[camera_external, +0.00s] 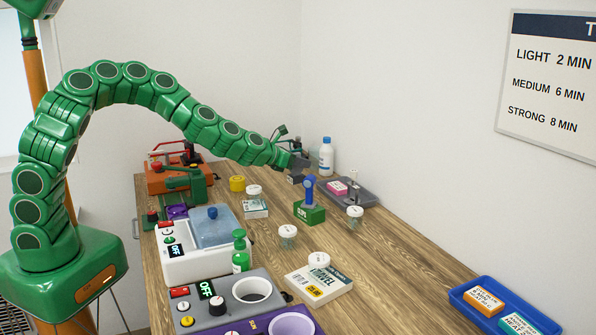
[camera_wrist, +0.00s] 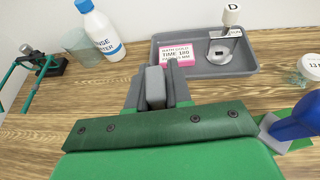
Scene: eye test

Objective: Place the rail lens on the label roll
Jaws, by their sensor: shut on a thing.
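My gripper (camera_external: 297,162) is at the far part of the bench, left of the white bottle. In the wrist view, its grey fingers (camera_wrist: 155,88) are shut on a small dark grey piece (camera_external: 296,178), seen just under the fingertips in the external view. This piece seems to be the rail lens; its shape is mostly hidden by the fingers. A short yellow round item (camera_external: 237,184), possibly the label roll, stands on the wood to the left of my gripper and apart from it. I cannot read any marking on it.
A grey tray (camera_wrist: 205,72) holds a pink-labelled box (camera_wrist: 175,55) and a metal stand (camera_wrist: 222,50). A white bottle (camera_wrist: 100,28) stands behind. A blue-handled tool on a green block (camera_external: 309,212) and white-capped jars (camera_external: 287,236) stand nearer. Bare wood lies between them.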

